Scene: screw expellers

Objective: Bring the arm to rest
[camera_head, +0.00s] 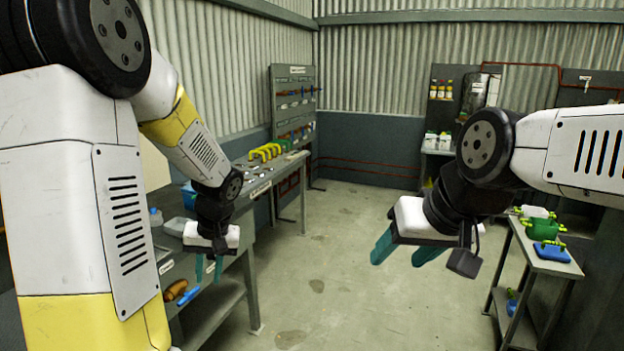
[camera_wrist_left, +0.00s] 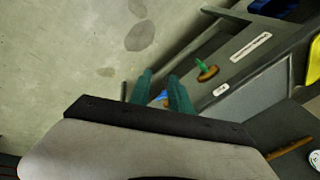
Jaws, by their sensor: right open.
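My left gripper (camera_head: 209,268) hangs with its teal fingers pointing down, in front of the workbench on the left in the head view. In the left wrist view its fingers (camera_wrist_left: 160,88) stand apart with a gap, and nothing is held between them. My right gripper (camera_head: 411,252) is raised over open floor right of centre, with its teal fingers apart, pointing down and to the left, and empty. The right arm comes in from the right edge.
The left workbench (camera_head: 255,185) carries tools and yellow clamps (camera_head: 265,153). Orange-brown (camera_head: 175,290) and blue (camera_head: 188,297) handled tools lie near my left gripper. A small table (camera_head: 545,262) at right holds a green container (camera_head: 540,228) and a blue block (camera_head: 552,252). The middle floor is clear.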

